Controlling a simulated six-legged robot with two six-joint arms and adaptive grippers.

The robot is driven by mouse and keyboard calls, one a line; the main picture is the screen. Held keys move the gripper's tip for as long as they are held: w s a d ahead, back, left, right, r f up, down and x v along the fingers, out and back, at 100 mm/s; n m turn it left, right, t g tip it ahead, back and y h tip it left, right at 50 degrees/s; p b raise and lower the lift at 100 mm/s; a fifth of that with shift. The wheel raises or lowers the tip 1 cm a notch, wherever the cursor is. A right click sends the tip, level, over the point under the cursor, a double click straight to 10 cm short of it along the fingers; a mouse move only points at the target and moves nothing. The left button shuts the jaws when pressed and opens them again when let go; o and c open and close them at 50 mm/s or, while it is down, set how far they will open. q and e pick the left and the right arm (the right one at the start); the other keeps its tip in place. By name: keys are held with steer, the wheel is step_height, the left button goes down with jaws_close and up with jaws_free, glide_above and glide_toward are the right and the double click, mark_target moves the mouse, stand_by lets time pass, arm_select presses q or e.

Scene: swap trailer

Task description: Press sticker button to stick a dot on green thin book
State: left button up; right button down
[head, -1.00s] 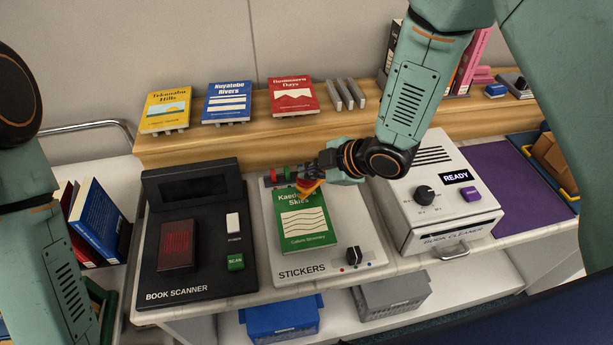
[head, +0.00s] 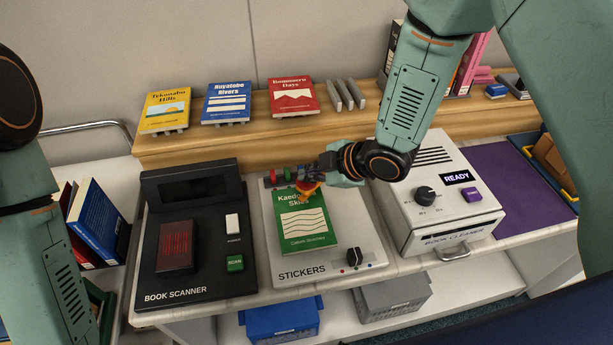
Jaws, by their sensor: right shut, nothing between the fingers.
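The green thin book (head: 306,222) lies face up on the white sticker machine (head: 361,228), labelled STICKERS. My right gripper (head: 306,188) is shut and empty, over the book's top edge, and hides part of its title. I cannot tell whether the fingertips touch anything. Small red and green parts (head: 281,174) sit at the machine's back left, just left of my gripper; other parts there are hidden behind it. A black knob (head: 353,256) with small coloured marks is at the machine's front right. Of my left arm only links show at the left edge; its gripper is out of view.
The black book scanner (head: 190,275) stands left of the sticker machine. The white book cleaner (head: 440,215), showing READY, stands right. Yellow (head: 165,110), blue (head: 227,103) and red (head: 292,97) books stand on the wooden shelf behind. Blue (head: 280,322) and grey (head: 395,297) bins sit below.

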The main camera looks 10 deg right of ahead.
steer(key=shift+r+p, duration=0.95)
steer(key=shift+r, duration=0.2)
steer(key=shift+w+r+p, duration=0.1)
steer(key=shift+r+p, duration=0.45)
steer(key=shift+r, duration=0.05)
step_height(320, 180, up, 4)
steer(key=p, duration=0.3)
steer(key=shift+f, duration=0.15)
